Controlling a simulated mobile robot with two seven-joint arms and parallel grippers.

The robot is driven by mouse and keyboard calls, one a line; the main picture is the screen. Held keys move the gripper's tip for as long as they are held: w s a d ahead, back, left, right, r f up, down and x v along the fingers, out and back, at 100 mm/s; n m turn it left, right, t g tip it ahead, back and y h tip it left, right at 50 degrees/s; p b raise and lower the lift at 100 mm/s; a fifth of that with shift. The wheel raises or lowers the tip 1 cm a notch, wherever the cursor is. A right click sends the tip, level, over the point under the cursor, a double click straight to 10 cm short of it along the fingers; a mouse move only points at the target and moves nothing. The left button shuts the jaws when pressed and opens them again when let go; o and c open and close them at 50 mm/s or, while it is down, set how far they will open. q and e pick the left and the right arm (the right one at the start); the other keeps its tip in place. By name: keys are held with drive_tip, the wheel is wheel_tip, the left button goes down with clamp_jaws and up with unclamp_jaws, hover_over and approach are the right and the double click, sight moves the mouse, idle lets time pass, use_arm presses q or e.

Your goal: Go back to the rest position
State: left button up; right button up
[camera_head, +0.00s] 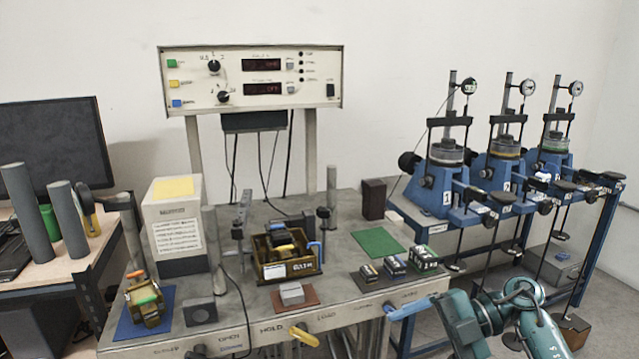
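Teal links of my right arm (490,315) show at the bottom right, bent in front of the blue stand. No fingers of my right gripper can be made out; the arm runs out of the bottom of the picture. My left arm and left gripper are not in view. On the front edge of the bench (345,300) are a yellow lever handle (304,336) and a blue lever handle (408,308). The visible arm links look apart from both handles.
A control panel (250,78) stands behind the bench. A brown tray device (288,262), a white box (176,225) and a green mat (379,243) lie on it. Blue dial-gauge machines (436,190) stand right. A desk with a monitor (55,150) stands left.

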drive_tip(key=w+a+r+m+t+y, duration=0.1)
drive_tip(key=w+r+t+y, duration=0.35)
drive_tip(key=w+r, duration=0.2)
drive_tip(key=w+d+r+m+t+h, duration=0.5)
drive_tip(key=w+d+r+m+t, duration=0.6)
drive_tip(key=t, duration=0.6)
drive_tip(key=w+d+f+m+g+h, duration=0.2)
drive_tip(key=w+d+f+m+h, duration=0.2)
drive_tip(key=d+f+m+h, duration=0.9)
drive_tip(key=s+a+f+m+g, duration=0.1)
drive_tip(key=s+a+f+g, duration=0.3)
drive_tip(key=s+a+f, duration=1.25)
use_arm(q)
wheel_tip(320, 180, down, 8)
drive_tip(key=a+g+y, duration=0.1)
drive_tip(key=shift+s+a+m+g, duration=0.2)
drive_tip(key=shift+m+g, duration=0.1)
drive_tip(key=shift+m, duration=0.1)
use_arm(e)
drive_tip(key=s+a+f+g+y, duration=0.1)
drive_tip(key=s+a+f, duration=0.3)
drive_tip(key=s, duration=0.8)
drive_tip(key=s+a+f+m+g+y, duration=0.1)
drive_tip(key=s+a+f, duration=0.3)
drive_tip(key=s, duration=0.7)
drive_tip(key=shift+s+a+f+g+y, duration=0.15)
drive_tip(key=shift+s+f+g+y, duration=0.3)
drive_tip(key=shift+g, duration=0.3)
